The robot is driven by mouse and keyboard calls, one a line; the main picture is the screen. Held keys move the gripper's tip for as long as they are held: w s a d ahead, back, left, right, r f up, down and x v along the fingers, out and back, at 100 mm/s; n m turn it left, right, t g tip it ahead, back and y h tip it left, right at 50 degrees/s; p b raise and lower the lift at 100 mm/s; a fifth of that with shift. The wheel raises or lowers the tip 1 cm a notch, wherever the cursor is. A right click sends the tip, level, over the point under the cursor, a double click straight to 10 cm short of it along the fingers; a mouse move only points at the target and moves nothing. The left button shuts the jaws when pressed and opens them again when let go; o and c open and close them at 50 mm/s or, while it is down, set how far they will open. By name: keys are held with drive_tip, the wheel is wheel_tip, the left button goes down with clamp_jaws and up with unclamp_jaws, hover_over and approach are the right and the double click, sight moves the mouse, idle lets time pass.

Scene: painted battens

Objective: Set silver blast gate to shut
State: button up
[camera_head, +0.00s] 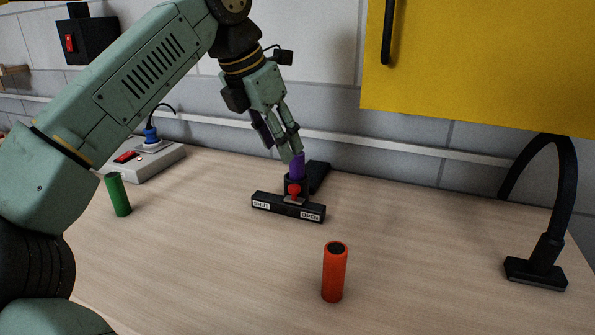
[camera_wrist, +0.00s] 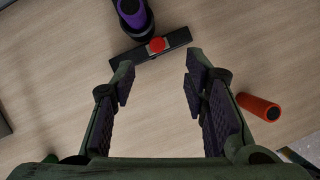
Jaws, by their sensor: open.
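The blast gate is a dark bar (camera_head: 273,206) on the bench, with a SHUT label at its left end and an OPEN label at its right end. Its red knob (camera_head: 294,188) stands near the middle of the bar, with a small silvery patch at its foot. A purple and black upright part (camera_head: 298,168) rises just behind the knob. My gripper (camera_head: 288,154) is above and behind the gate, fingers pointing down. In the wrist view my gripper (camera_wrist: 158,78) is open and empty, with the red knob (camera_wrist: 157,45) ahead of the gap between the fingertips, apart from them.
An orange-red cylinder (camera_head: 334,272) stands in front, right of the gate. A green cylinder (camera_head: 118,195) stands left, near a grey switch box (camera_head: 145,161). A black bent-neck stand (camera_head: 537,271) is at right. A yellow cabinet (camera_head: 480,60) hangs above. The bench between is clear.

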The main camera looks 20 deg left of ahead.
sight(294, 186)
drive_tip(key=x, duration=0.7)
drive_tip(key=p+x, duration=0.1)
drive_tip(key=x, duration=0.2)
drive_tip(key=shift+a+f, duration=0.25)
drive_tip(key=shift+f, duration=0.15)
drive_tip(key=shift+c, duration=0.5)
clamp_jaws()
